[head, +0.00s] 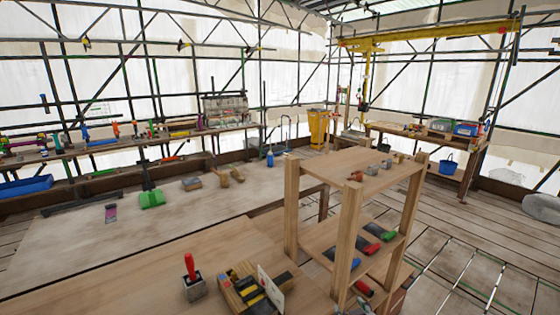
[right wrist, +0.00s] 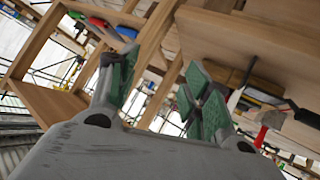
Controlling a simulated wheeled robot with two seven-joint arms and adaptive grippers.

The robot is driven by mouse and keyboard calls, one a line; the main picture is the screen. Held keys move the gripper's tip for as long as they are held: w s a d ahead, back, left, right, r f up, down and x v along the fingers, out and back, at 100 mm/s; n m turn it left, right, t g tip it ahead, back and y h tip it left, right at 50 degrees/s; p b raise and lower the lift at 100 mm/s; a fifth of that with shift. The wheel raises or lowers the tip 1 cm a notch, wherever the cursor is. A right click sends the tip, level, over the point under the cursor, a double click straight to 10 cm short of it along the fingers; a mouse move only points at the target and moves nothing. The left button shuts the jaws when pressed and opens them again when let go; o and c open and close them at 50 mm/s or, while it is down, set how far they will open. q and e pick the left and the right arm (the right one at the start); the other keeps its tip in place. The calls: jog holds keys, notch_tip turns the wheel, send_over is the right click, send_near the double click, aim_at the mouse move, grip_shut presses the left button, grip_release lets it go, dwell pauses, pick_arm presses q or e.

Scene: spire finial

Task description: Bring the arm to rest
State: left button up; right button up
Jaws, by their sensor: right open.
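My right gripper (right wrist: 160,85) shows in the right wrist view, with its two green-padded fingers spread apart and nothing between them. It is open and touches nothing that I can see. The wooden shelf stand and the table show behind it in a tilted view. Neither gripper and neither arm shows in the head view. My left gripper is out of sight.
A wooden shelf stand (head: 291,205) with small tools stands at the front right. On the wooden table (head: 120,270) are a red-handled tool in a grey block (head: 194,283) and a tool box (head: 245,290). Plank floor lies open at right.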

jog(key=s+d+f+m+g+y, duration=0.15)
jog(key=s+f+g, duration=0.3)
jog(key=s, duration=0.45)
jog(key=s+d+f+g+h, duration=0.1)
jog(key=s+d+f+g, duration=0.15)
jog(key=s+f, duration=0.45)
jog(key=s+f+g, duration=0.1)
jog(key=s+f, duration=0.1)
jog(key=f, duration=1.4)
jog(key=s+f+g, duration=0.1)
jog(key=s+f, duration=0.1)
jog(key=f, duration=1.4)
jog(key=s+d+f+g, duration=0.1)
jog(key=s+d+f, duration=0.2)
jog(key=s+f, duration=1.6)
jog(key=s, duration=0.3)
jog(key=shift+n, duration=0.35)
